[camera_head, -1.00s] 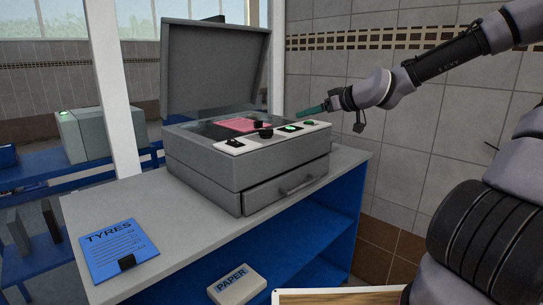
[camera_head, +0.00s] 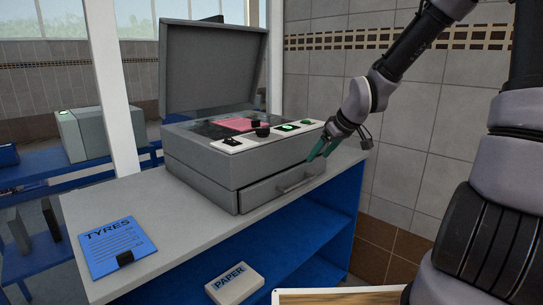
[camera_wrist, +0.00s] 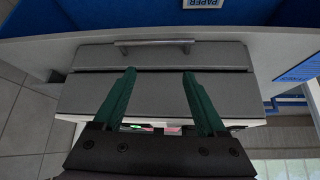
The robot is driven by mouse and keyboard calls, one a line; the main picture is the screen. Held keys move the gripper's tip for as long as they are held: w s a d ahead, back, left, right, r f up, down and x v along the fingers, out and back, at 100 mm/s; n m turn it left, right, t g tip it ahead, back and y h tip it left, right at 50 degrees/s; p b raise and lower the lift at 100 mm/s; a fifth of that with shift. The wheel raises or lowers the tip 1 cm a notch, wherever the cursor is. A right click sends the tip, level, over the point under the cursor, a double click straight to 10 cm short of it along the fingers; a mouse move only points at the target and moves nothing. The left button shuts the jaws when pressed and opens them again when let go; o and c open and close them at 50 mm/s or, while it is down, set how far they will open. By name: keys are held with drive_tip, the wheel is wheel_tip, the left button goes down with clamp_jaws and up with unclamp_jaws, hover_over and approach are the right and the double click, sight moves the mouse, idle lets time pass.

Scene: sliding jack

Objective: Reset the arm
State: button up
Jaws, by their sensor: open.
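My gripper (camera_head: 320,150) is open and empty, with green fingers, in front of the right front corner of a grey machine with a raised lid (camera_head: 215,68). In the wrist view my gripper (camera_wrist: 160,78) points at the machine's front, with the drawer (camera_wrist: 160,57) and its bar handle (camera_wrist: 153,43) ahead of the fingertips. The fingers look apart from the handle. The drawer (camera_head: 265,193) looks shut in the head view. A pink sheet (camera_head: 238,124) lies on the machine's top, beside a control strip (camera_head: 270,135) with knobs and green-lit switches.
The machine stands on a grey-topped blue bench (camera_head: 120,195). A blue TYRES board (camera_head: 113,250) lies at its left end. A PAPER pack (camera_head: 235,284) sits on the shelf below. A tiled wall (camera_head: 420,130) is behind my arm. A white post (camera_head: 120,80) stands left of the machine.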

drive_tip(key=s+d+r+m, duration=0.3)
drive_tip(key=s+r, duration=0.3)
drive_tip(key=s, duration=0.1)
drive_tip(key=s+d+r+m+t+h, duration=0.1)
drive_tip(key=s+d+r+m, duration=0.2)
drive_tip(key=s+r, duration=0.3)
drive_tip(key=s+d+r+m+h, duration=0.1)
drive_tip(key=s+d+r+m, duration=0.3)
drive_tip(key=s, duration=0.4)
wheel_tip(320, 180, up, 3)
drive_tip(key=shift+s+f+m, duration=0.15)
drive_tip(key=shift+s+m, duration=0.1)
drive_tip(key=shift+m, duration=0.45)
drive_tip(key=shift+t, duration=0.3)
